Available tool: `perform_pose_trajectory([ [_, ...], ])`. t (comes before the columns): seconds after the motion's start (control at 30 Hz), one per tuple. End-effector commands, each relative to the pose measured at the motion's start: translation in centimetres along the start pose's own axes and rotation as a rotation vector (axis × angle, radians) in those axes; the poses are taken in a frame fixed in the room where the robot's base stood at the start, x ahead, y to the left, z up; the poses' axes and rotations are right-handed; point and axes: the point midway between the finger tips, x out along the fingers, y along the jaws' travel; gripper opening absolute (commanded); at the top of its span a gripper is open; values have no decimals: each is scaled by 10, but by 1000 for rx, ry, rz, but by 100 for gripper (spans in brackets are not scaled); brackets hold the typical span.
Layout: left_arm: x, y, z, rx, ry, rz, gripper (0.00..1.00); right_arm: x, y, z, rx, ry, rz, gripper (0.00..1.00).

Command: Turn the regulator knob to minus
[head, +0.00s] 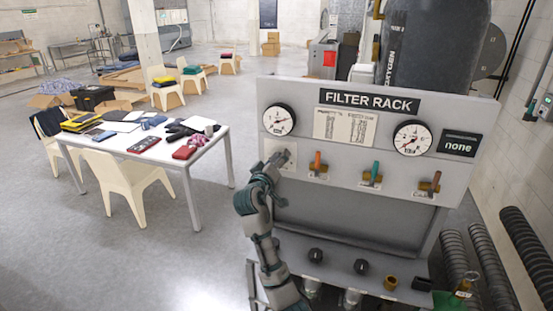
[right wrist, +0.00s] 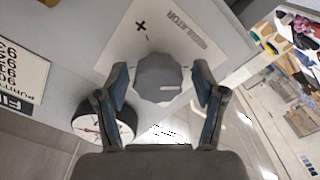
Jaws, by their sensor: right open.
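The regulator knob (right wrist: 158,76) is a grey, many-sided knob with a short white mark near its lower right edge in the right wrist view. It sits on a pale plate (right wrist: 118,48) with a plus sign and the word REGULATOR; no minus sign shows. My right gripper (right wrist: 160,82) is open, with one finger on each side of the knob and a visible gap to each. In the head view my right gripper (head: 273,168) is at the plate (head: 290,151) on the left of the FILTER RACK panel (head: 300,92) and hides much of the knob. My left gripper is not in view.
A round gauge (head: 279,120) is just above the plate. Orange (head: 318,163), green (head: 375,172) and brown (head: 430,187) valve handles line the panel to the right. A lower shelf (head: 335,277) carries black knobs. A cluttered white table (head: 210,143) stands at left.

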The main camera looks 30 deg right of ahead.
Motion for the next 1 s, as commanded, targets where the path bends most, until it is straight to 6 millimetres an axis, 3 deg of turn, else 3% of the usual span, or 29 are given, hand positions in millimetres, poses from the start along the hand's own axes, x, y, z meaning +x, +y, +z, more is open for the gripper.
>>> perform_pose_trajectory([
  [0.3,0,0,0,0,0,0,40,3,0,0,0,0,0,67],
  [0.53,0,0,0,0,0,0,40,2,-1,0,-1,0,-1,10],
  [0.8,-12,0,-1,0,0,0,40,2,0,-1,-66,-1,-3,9],
  [1.0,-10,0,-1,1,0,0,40,3,-3,1,-79,-1,-3,9],
])
